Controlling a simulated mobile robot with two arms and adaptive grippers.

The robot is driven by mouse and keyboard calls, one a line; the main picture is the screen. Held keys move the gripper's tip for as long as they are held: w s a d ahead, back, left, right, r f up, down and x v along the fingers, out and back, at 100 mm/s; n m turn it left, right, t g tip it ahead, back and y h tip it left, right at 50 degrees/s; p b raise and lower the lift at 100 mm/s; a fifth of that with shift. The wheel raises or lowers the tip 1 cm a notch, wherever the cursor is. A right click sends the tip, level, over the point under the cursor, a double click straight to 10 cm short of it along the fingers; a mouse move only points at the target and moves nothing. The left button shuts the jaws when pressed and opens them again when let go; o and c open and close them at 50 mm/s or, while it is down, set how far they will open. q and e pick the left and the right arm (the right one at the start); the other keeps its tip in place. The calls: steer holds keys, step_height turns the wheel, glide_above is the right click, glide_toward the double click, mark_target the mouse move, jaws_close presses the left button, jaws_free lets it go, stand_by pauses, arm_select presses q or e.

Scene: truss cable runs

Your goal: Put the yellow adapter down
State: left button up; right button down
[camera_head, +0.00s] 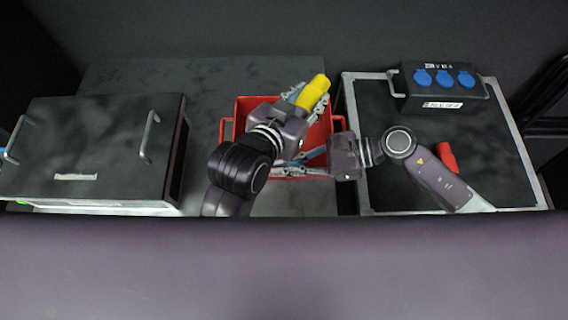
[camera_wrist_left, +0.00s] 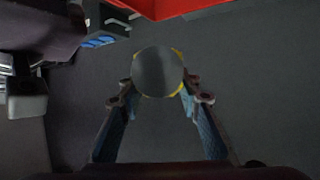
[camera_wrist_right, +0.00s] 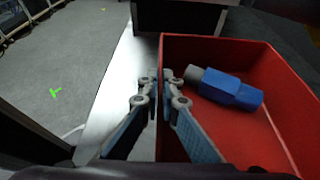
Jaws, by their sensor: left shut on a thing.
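The red crate (camera_wrist_left: 170,8) shows at the top there. My right gripper (camera_head: 297,163) is at the crate's near side. The arms hide much of the crate's inside.
A blue adapter (camera_wrist_right: 228,88) lies in the crate. A red adapter (camera_head: 447,157) lies on the right case (camera_head: 500,180), near my right arm. A box with blue sockets (camera_head: 440,85) stands at its back. A dark case with handles (camera_head: 85,145) stands at left.

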stand_by(0.3)
arm_select(q)
steer(key=d+m+h, duration=0.1)
steer(key=m+g+h, duration=0.1)
steer(key=shift+w+d+f+m+g, duration=0.1)
steer(key=shift+d+f+m+g, duration=0.15)
steer(key=shift+d+m+g, duration=0.1)
steer(key=shift+d+m+g+h, duration=0.1)
steer(key=shift+m+g+h, duration=0.65)
steer(key=shift+m+h, duration=0.15)
steer(key=shift+a+r+m+g+h, duration=0.35)
steer(key=shift+r+m+g+h, duration=0.15)
steer(key=shift+m+g, duration=0.25)
steer(key=shift+a+r+m+g+h, duration=0.6)
steer(key=shift+a+r+m+g, duration=0.05)
steer(key=shift+m+g, duration=0.1)
step_height(320, 180, down, 10)
steer(key=shift+r, duration=0.2)
steer(key=shift+f, duration=0.1)
steer(key=shift+f, duration=0.5)
